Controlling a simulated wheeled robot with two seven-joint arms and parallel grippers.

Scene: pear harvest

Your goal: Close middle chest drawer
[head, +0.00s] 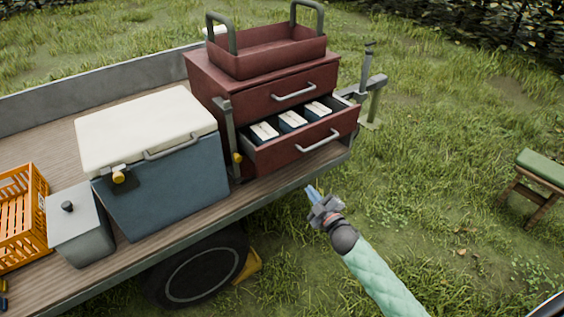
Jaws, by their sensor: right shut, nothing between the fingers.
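The red chest (207,83) stands at the right end of the trailer bed. Its middle drawer (318,138) is pulled out, with several small white-topped boxes (292,119) inside it. The drawer's grey bar handle (318,142) is on its front. The drawer above it, with its own handle (294,92), is shut. My right gripper (312,191) is shut and empty, below the open drawer and apart from it, over the grass just off the trailer's edge. My left gripper is not in view.
A blue cooler (165,190) with a white lid stands left of the chest. A grey lidded bin (80,232) and an orange crate (18,215) are further left. A red open tray (268,50) tops the chest. A green-topped stool (543,165) stands at far right. Grass between is clear.

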